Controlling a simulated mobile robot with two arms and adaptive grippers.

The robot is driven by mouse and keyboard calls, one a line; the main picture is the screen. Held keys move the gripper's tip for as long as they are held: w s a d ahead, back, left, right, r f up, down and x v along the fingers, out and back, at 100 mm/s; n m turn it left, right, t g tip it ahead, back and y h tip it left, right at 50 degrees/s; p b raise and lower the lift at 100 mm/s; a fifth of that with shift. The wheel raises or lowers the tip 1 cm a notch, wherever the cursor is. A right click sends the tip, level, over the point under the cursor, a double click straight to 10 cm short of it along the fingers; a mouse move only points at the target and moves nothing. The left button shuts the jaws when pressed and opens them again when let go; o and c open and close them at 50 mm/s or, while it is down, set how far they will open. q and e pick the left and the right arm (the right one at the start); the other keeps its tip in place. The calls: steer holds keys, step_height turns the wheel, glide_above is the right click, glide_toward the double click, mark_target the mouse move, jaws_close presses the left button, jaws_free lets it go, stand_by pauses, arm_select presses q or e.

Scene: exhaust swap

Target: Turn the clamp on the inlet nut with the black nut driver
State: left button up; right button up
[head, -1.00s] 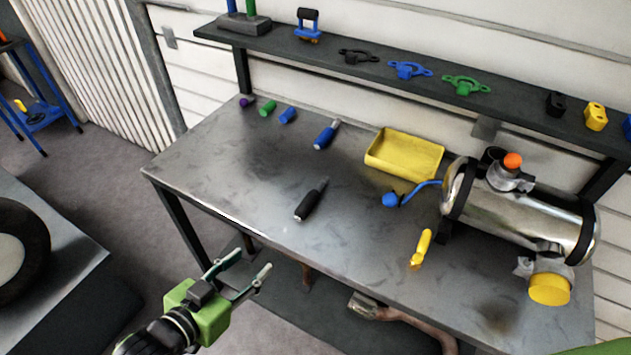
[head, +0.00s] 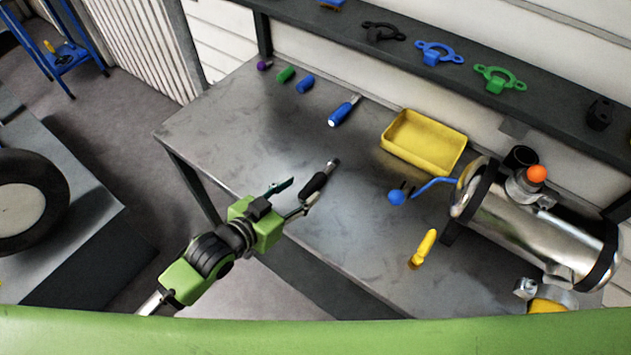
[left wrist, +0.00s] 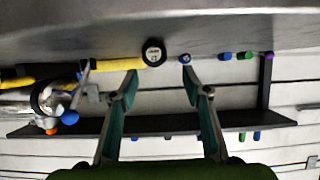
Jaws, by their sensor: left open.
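The black nut driver (head: 317,184) lies on the metal table, its shank pointing to the back right. My left gripper (head: 302,191) is open at the table's front edge, its fingertips close to the handle end; I cannot tell if they touch it. In the left wrist view the driver's round black end (left wrist: 154,52) shows between the open fingertips (left wrist: 158,73). The silver exhaust canister (head: 535,222) lies at the right with a clamp (head: 525,187) at its upper port and another clamp (head: 548,296) at its lower end. I cannot tell which is the inlet; no nut is distinct. My right gripper is not in view.
A yellow tray (head: 424,162), a blue driver (head: 343,111), a blue-handled tool (head: 397,197) and a yellow tool (head: 423,250) are on the table. Small coloured pieces lie at its far left. A shelf (head: 465,85) runs behind. The table's middle is mostly clear.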

mark_target(307, 190)
arm_select(q)
steer(key=shift+s+f+p+x, duration=0.15)
steer(key=shift+p+x, duration=0.1)
steer(key=shift+x, duration=0.65)
steer(key=shift+s+f+p+x, duration=0.1)
steer(key=shift+p+x, duration=0.1)
steer(key=shift+x, duration=0.7)
steer(key=shift+s+f+p+x, duration=0.15)
steer(key=shift+p+x, duration=0.1)
steer(key=shift+x, duration=0.65)
steer(key=shift+w+d, duration=0.1)
jaws_close()
